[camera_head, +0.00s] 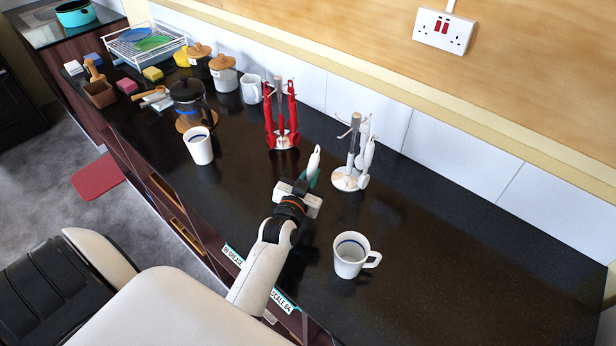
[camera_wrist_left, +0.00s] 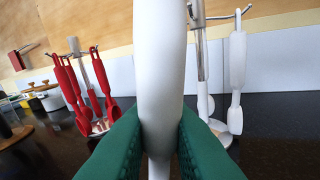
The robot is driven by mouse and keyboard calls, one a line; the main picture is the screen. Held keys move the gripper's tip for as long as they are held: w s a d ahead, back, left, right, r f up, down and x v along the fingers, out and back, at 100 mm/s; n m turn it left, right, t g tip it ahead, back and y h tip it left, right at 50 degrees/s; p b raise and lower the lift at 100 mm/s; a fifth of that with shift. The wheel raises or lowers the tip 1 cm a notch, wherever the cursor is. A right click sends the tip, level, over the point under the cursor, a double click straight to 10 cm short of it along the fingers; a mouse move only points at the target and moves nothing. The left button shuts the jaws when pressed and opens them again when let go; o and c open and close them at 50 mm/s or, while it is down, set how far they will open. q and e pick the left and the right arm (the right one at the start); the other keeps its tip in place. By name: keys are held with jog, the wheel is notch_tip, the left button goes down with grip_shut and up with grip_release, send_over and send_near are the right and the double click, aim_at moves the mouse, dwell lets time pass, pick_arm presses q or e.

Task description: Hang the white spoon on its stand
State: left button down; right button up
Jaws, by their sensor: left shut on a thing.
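My left gripper (camera_head: 306,181) is shut on the white spoon (camera_head: 314,160) above the black counter. The spoon stands roughly upright between the green finger pads and fills the middle of the left wrist view (camera_wrist_left: 160,70). The white utensils' stand (camera_head: 352,150) is just to the right of the gripper in the head view, with a metal post, hooks and a round base (camera_head: 346,181). White utensils (camera_head: 367,158) hang on its right side. In the left wrist view the stand (camera_wrist_left: 201,60) is behind the held spoon, partly hidden by it. My right gripper is not in view.
A stand with red utensils (camera_head: 281,115) is on the left of the white one. One white mug (camera_head: 350,257) stands in front at the right, another (camera_head: 199,147) at the left near a coffee press (camera_head: 188,97). The counter's right part is clear.

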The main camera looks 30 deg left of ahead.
pick_arm(q)
jog(key=w+d+f+b, duration=0.1)
jog(key=w+b, duration=0.3)
jog(key=w, duration=0.4)
jog(key=shift+w+d+f, duration=0.2)
jog(key=shift+w+f, duration=0.15)
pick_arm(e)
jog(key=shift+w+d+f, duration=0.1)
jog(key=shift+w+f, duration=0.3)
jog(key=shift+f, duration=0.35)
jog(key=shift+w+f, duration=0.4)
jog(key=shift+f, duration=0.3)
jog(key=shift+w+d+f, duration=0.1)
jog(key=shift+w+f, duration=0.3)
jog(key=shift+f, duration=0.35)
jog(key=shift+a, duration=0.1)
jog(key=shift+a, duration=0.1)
pick_arm(q)
jog(key=c, duration=1.3)
grip_release()
jog(key=shift+s, duration=0.1)
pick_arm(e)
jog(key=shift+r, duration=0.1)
